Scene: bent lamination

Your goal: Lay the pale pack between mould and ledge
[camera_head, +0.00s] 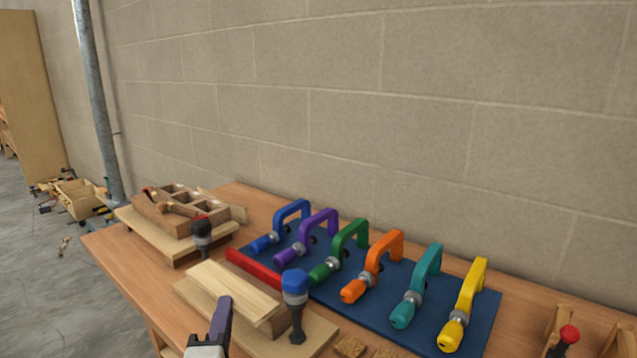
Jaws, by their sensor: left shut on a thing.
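The pale pack (236,287) is a flat, light wooden slab. It lies over a wooden block, apparently the mould (268,327), on a pale baseboard (310,343) at the front of the bench. My left gripper (224,304) is at the pack's near edge, with one dark purple finger over that edge. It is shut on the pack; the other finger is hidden. I cannot clearly make out the ledge or whether the pack touches it. A blue-capped dark post (295,300) stands at the pack's right end. My right gripper is not in view.
A red bar (254,270) lies behind the pack. Several coloured clamps, including a green one (348,240) and an orange one (383,262), lie on a blue mat (485,305).

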